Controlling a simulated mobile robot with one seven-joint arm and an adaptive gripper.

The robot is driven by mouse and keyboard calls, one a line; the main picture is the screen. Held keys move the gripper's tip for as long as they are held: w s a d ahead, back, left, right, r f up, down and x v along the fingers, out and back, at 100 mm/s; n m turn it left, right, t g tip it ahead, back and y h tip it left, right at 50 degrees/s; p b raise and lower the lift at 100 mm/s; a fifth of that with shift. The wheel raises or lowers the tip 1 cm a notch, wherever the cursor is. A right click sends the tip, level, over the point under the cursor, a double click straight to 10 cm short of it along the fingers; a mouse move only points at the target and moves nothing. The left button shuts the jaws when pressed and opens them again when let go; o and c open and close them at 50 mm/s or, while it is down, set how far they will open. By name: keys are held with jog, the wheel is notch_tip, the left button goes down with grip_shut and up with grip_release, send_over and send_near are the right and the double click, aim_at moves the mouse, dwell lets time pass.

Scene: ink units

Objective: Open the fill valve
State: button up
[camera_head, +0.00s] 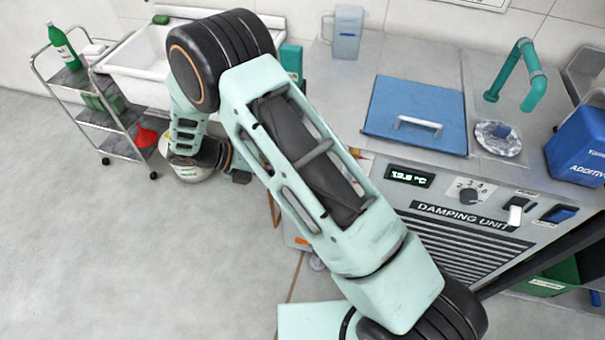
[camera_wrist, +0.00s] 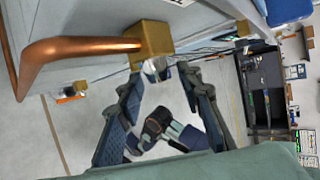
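In the wrist view, a brass block (camera_wrist: 153,42) sits at the end of a copper pipe (camera_wrist: 75,47) on the side of a grey unit. It looks like the fill valve body. A small shiny fitting (camera_wrist: 155,67) sticks out from its lower end. My gripper (camera_wrist: 160,79) is open, with one dark blue finger on each side of this fitting. Whether either finger touches it cannot be told. The head view shows the damping unit (camera_head: 488,181), but my gripper and the brass block are not visible there.
The unit's top carries a blue lid (camera_head: 410,112), a teal spout (camera_head: 520,70) and a blue additive canister (camera_head: 580,148). A trolley (camera_head: 112,118) stands at left; open floor (camera_head: 100,250) lies in front.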

jog(key=w+v, duration=0.1)
jog(key=v, duration=0.8)
jog(key=shift+s, duration=0.5)
jog(key=shift+r, duration=0.1)
